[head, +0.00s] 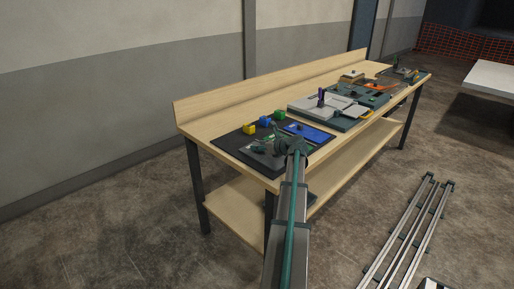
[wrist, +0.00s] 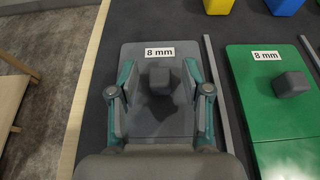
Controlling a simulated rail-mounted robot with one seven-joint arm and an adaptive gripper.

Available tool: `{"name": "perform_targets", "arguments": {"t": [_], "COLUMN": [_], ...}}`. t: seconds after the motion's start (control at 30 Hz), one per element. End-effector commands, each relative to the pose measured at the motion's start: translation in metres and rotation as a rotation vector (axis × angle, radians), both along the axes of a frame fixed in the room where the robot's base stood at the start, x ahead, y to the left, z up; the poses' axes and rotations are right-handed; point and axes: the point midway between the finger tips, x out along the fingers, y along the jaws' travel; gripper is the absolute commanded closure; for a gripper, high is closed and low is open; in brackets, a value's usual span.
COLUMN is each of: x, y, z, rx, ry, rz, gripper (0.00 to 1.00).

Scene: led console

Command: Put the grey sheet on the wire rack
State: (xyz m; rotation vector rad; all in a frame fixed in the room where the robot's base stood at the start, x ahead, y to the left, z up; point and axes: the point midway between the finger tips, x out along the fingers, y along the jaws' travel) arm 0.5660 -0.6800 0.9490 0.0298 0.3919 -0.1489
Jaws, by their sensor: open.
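The grey sheet (wrist: 182,52) lies flat on a dark mat in the wrist view, with a white "8 mm" label and a dark grey block knob (wrist: 159,82) standing on it. My gripper (wrist: 160,68) is open over the sheet, with one finger on each side of the knob and a gap on both sides. Whether the fingertips touch the sheet cannot be told. In the head view my gripper (head: 282,147) is at the near left end of the bench and hides part of the mat. I cannot make out the wire rack clearly.
A green sheet (wrist: 283,115), also labelled "8 mm", lies to the right beyond a thin grey strip (wrist: 217,90). A blue panel (head: 310,132) and a grey console (head: 315,104) are farther along the bench.

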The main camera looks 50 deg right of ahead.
Motion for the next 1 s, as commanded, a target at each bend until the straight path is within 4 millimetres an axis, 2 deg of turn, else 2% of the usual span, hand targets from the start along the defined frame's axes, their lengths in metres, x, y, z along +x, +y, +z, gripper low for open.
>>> {"name": "perform_targets", "arguments": {"t": [0.3,0.5,0.6,1.0], "x": [-0.058,-0.083,-0.089,-0.092], "y": [0.010,0.013,0.014,0.014], "z": [0.023,0.034,0.037,0.038], "rx": [-0.001,-0.001,-0.001,0.000], "ry": [-0.001,0.000,0.000,0.000], "rz": [-0.001,-0.001,0.000,0.001], "gripper": [0.52,0.52,0.46,0.46]}}
